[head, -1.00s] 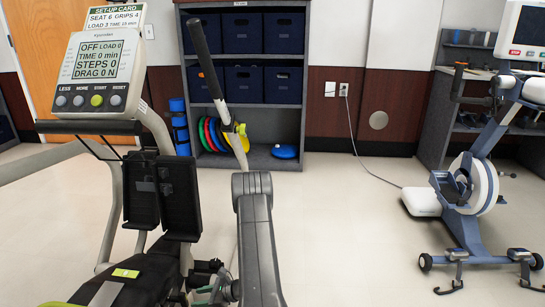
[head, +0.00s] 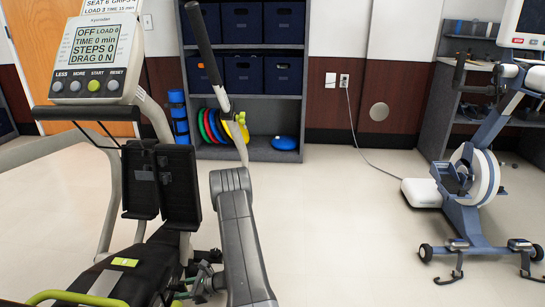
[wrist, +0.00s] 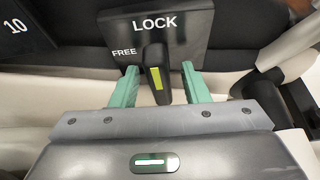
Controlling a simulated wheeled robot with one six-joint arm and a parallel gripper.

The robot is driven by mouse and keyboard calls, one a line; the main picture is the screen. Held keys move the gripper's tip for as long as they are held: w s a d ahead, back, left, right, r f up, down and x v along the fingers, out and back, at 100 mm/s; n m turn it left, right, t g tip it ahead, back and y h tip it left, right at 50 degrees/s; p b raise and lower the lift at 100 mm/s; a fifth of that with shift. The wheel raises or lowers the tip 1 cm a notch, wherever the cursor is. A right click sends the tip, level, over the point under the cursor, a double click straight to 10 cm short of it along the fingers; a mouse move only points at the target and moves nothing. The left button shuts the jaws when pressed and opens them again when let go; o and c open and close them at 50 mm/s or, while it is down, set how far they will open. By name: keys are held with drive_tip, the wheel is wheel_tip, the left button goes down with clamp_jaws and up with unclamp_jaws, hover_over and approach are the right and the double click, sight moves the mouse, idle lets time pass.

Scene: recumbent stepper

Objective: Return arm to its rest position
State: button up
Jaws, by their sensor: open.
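My gripper (wrist: 160,78) is open in the wrist view, with its two green fingers apart. A black lever (wrist: 157,68) with a yellow-green stripe stands between the fingers, with a visible gap on each side. It rises in front of a dark plate (wrist: 190,35) marked LOCK, with FREE at its left. In the head view my grey arm (head: 238,240) reaches down beside the stepper's seat. My gripper (head: 203,284) is small there and partly hidden by the arm and machine, and the lever cannot be made out.
The stepper's console (head: 98,62) reads STEPS 0 and LOAD 0. Its black handle (head: 203,45) rises close behind my arm. A shelf (head: 270,147) with bins and coloured discs stands at the back. Another exercise machine (head: 478,180) is at the right. The floor between is clear, apart from a cable.

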drive_tip(key=shift+a+n, duration=0.1)
drive_tip(key=shift+n, duration=0.2)
drive_tip(key=shift+n+t, duration=1.7)
drive_tip(key=shift+n, duration=0.4)
